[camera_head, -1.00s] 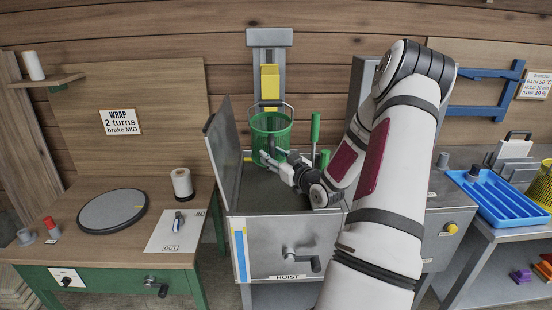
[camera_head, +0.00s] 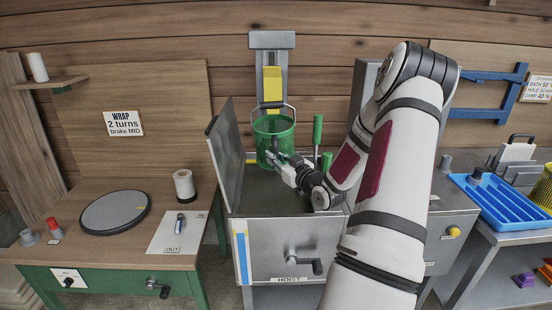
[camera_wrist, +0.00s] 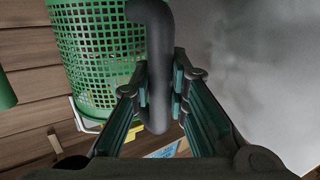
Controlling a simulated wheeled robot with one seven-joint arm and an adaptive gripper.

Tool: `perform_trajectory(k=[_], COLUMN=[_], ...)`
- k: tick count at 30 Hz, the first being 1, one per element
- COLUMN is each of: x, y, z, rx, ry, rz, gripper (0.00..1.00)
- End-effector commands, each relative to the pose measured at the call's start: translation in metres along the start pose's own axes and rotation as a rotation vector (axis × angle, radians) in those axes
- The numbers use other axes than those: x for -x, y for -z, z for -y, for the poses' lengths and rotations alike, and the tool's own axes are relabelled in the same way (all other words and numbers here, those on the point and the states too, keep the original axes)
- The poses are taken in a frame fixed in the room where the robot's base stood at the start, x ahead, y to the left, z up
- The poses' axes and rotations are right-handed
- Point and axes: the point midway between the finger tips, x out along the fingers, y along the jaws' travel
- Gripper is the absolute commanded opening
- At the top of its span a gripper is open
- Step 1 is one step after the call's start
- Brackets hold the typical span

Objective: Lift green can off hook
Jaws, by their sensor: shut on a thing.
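The green can (camera_head: 273,138) is a perforated basket with a dark bail over its top. In the head view it hangs upright in front of the yellow hook piece (camera_head: 272,84) on the grey post; I cannot tell whether bail and hook touch. My gripper (camera_head: 275,160) is at the can's lower front right. In the wrist view my gripper (camera_wrist: 160,95) is shut on a dark grey curved handle (camera_wrist: 158,50), which stands between the fingers. The can's mesh wall (camera_wrist: 95,55) is just left of it. Where the handle joins the can is hidden.
The open steel hoist box (camera_head: 285,235) lies below, with its raised lid (camera_head: 233,150) close left of the can. A green upright handle (camera_head: 317,132) stands close right. The wooden bench (camera_head: 100,248) is at left, the blue tray (camera_head: 495,205) at right.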

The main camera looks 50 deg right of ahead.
Motion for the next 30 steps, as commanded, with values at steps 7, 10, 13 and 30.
perform_trajectory(k=[7,10,13,30], x=[0.000,0.000,-0.001,-0.001], y=[0.010,0.012,0.015,0.017], z=[-0.001,-0.002,-0.002,-0.002], rx=[0.004,0.004,0.004,0.004], ry=[0.000,0.000,0.000,0.000], rz=[-0.007,-0.007,-0.008,-0.008], gripper=[0.00,0.00,0.00,0.00])
